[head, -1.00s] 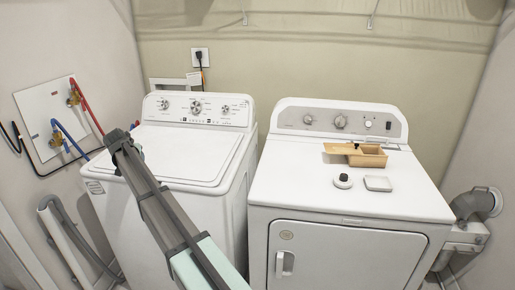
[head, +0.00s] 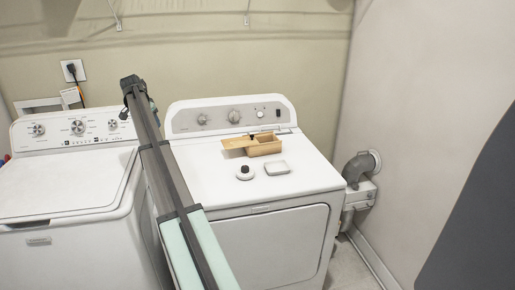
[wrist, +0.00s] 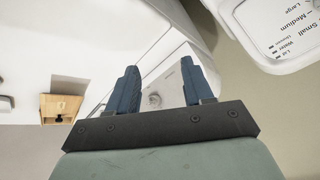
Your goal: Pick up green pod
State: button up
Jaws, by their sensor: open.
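I cannot make out a green pod in either view. An open wooden box (head: 264,149) sits at the back of the dryer top, and its inside is too small to read. It also shows at the left of the wrist view (wrist: 61,108). My gripper (wrist: 158,70) is open, with two blue fingers apart and nothing between them. A dial on the dryer's control panel shows in the gap beyond. In the head view my arm reaches up over the dryer's left side, left of the box, and largely hides the fingers.
A round black-and-white item (head: 245,173) and a small pale dish (head: 277,168) sit on the dryer (head: 303,174) in front of the box. The dryer's raised control panel (head: 218,118) stands behind. The washer (head: 62,190) is at left. The dryer's front top is clear.

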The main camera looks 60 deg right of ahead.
jog(key=s+d+f+m+g+y, duration=0.15)
jog(key=s+d+m, duration=0.35)
jog(key=s+d, duration=1.1)
jog(key=s+d+m+g+y, duration=0.2)
jog(key=s+d+m, duration=0.2)
jog(key=s+d, duration=1.25)
jog(key=f, duration=0.2)
jog(key=s+f, duration=0.1)
jog(key=f, duration=0.2)
jog(key=s+a+f, duration=0.1)
jog(key=f, duration=0.2)
jog(key=shift+s+a, duration=0.1)
jog(key=shift+s, duration=0.1)
jog(key=shift+d+f, duration=0.15)
jog(key=shift+f, duration=1.15)
jog(key=shift+d+f, duration=0.1)
jog(key=shift+f, duration=1.2)
jog(key=shift+c, duration=0.3)
jog(key=c, duration=0.7)
